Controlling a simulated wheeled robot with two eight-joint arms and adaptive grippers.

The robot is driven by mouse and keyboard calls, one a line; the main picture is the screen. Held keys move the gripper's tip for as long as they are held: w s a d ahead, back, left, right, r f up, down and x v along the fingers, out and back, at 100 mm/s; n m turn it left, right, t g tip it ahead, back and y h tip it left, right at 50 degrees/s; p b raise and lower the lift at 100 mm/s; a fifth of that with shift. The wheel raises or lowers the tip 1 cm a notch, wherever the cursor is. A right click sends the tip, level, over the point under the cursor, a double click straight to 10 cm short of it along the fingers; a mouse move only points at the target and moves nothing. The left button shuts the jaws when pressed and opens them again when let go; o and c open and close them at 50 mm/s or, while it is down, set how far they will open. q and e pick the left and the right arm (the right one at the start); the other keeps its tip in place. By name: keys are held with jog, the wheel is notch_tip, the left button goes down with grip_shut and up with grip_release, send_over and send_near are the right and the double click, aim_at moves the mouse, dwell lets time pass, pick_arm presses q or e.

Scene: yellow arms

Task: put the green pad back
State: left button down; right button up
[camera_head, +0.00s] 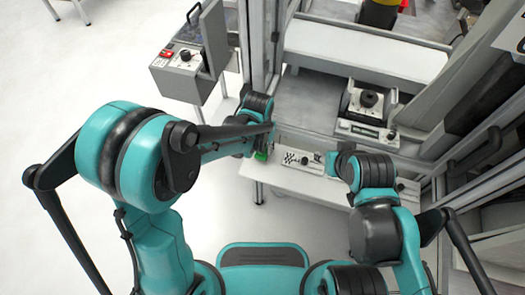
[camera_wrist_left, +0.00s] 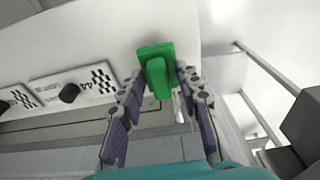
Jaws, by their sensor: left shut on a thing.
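The green pad (camera_wrist_left: 157,70) is a bright green block with a raised handle-like part. In the left wrist view it sits between the two fingers of my left gripper (camera_wrist_left: 160,88), which is shut on it. In the head view only a small bit of the green pad (camera_head: 262,155) shows below my left wrist, at the left end of the white ledge (camera_head: 290,181). I cannot tell whether the pad touches the ledge. My right gripper (camera_head: 335,160) is near the ledge's right part; its fingers are mostly hidden by the arm.
Checkered plates with black knobs (camera_wrist_left: 70,92) are on the ledge beside the pad. A grey machine with a black knob (camera_head: 368,99) stands behind. A control box (camera_head: 184,60) is at upper left. Metal frame posts flank the work area; the floor at left is clear.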

pick_arm(q)
notch_tip(320, 180, down, 2)
jog(key=shift+f+b, duration=0.15)
jog(key=shift+b, duration=0.15)
jog(key=c, duration=1.1)
grip_release()
jog(key=shift+o, duration=0.2)
